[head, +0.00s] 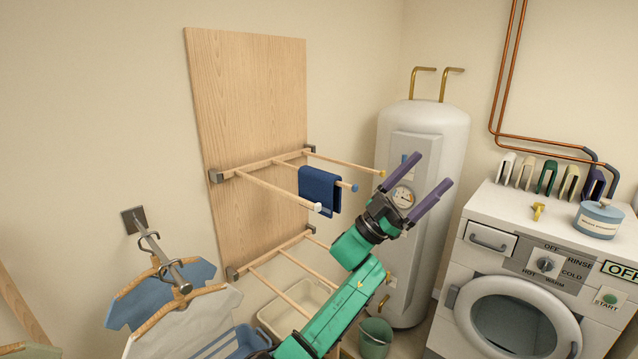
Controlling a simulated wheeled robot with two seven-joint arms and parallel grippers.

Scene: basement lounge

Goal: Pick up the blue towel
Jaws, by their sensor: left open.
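The blue towel (319,190) is dark blue and hangs folded over the middle rod of the upper rack on a wooden wall panel (250,110). The rod's blue tip sticks out to the right of the towel. My left gripper (423,176) is open and empty, its two purple fingers pointing up and to the right. It is to the right of the towel in the picture, apart from it, in front of the white water tank. My right gripper does not show.
A white water heater (433,130) stands in the corner. A washing machine (540,270) is at the right. Other rods, one white-tipped (280,192), flank the towel. Hangers with clothes (165,290) hang at lower left. A cream basin (290,312) and green bucket (376,340) are below.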

